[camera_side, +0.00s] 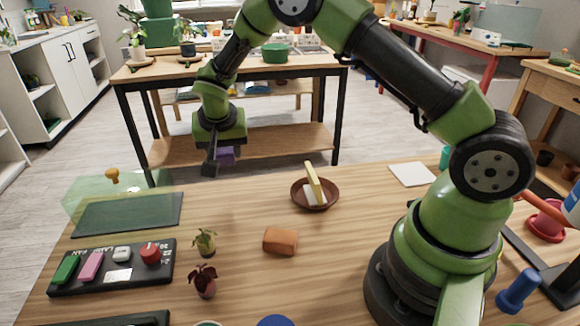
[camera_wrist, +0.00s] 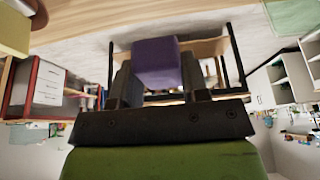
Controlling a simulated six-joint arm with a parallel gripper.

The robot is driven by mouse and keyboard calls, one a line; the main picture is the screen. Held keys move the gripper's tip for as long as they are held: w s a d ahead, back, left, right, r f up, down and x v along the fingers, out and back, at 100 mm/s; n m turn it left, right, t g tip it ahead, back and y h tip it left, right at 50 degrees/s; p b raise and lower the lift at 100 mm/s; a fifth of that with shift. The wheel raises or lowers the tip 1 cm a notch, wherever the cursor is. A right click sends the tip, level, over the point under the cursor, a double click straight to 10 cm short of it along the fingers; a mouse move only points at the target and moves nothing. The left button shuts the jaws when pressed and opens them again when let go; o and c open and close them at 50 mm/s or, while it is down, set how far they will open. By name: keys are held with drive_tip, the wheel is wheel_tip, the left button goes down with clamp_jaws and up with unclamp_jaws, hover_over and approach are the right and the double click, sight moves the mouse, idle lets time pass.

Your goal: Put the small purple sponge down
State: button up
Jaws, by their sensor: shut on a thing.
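The small purple sponge (camera_side: 225,155) is held in my gripper (camera_side: 213,160), in the air above the far left part of the wooden table. In the wrist view the purple sponge (camera_wrist: 157,62) is a block between the two dark fingers of my gripper (camera_wrist: 156,75). The gripper is shut on it. In the side view part of the sponge is hidden behind a dark finger.
On the table (camera_side: 240,290) are a dark green mat (camera_side: 128,213), a panel with switches (camera_side: 112,266), two small plants (camera_side: 204,243), an orange-brown block (camera_side: 280,241), a brown bowl (camera_side: 300,196) with things in it and a white square (camera_side: 411,174). Bare wood lies between mat and bowl.

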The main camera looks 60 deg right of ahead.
drive_tip(key=s+d+m+g, duration=0.2)
drive_tip(key=s+d+m, duration=0.25)
drive_tip(key=d, duration=0.55)
drive_tip(key=m+g, duration=0.4)
drive_tip(key=m, duration=1)
hover_over(377, 175)
drive_tip(key=w+a, duration=0.1)
drive_tip(key=shift+n, duration=0.25)
wheel_tip(377, 175, down, 4)
drive_tip(key=shift+f, duration=2.75)
drive_tip(key=o, duration=0.9)
drive_tip(key=shift+f, duration=0.1)
